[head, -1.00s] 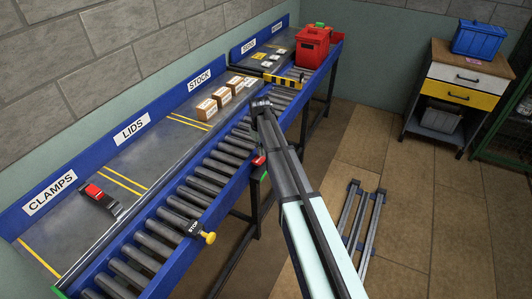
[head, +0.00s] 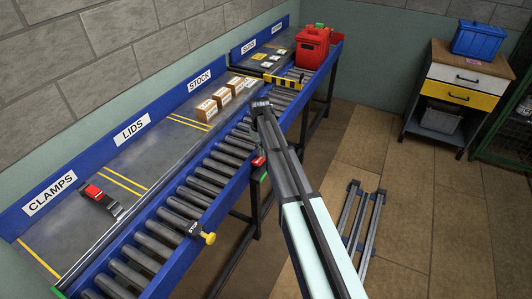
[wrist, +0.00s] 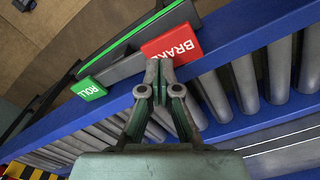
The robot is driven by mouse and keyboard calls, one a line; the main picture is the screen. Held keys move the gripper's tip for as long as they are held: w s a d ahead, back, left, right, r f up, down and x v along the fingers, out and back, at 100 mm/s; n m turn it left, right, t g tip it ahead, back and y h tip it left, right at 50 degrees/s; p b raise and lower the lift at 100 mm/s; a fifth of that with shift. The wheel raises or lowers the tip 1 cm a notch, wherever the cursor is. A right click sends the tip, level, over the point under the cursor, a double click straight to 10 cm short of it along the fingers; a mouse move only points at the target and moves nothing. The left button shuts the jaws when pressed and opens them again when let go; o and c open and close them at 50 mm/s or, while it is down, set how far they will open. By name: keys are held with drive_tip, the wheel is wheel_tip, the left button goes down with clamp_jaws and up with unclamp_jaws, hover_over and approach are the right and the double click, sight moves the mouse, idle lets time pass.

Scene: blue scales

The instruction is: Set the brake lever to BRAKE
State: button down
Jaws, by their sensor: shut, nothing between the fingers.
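My gripper (wrist: 160,65) is shut and empty, its fingertips over the lower left edge of the red BRAKE plate (wrist: 172,44) in the wrist view. I cannot tell whether they touch it. The green ROLL plate (wrist: 89,88) sits at the other end of a dark grey bar (wrist: 122,72) with a green stripe, along the blue rail. Which part is the lever's moving handle, and its setting, I cannot tell. In the head view the red plate (head: 258,161) and green plate (head: 264,177) show small at the conveyor's front side, beside my arm. My gripper (head: 261,104) is above the rollers there.
The roller conveyor (head: 150,245) runs beside a bench with small boxes (head: 222,96) and a red clamp (head: 97,196). A yellow-knobbed STOP handle (head: 209,238) projects from the front rail. Floor rails (head: 362,222) lie right of my arm.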

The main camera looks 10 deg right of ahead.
sight(261, 158)
drive_tip(key=shift+f+b, duration=0.7)
drive_tip(key=shift+f, duration=1.1)
idle(1.0)
drive_tip(key=shift+r, duration=0.1)
drive_tip(key=shift+r+p, duration=1.85)
drive_tip(key=shift+r, duration=1.6)
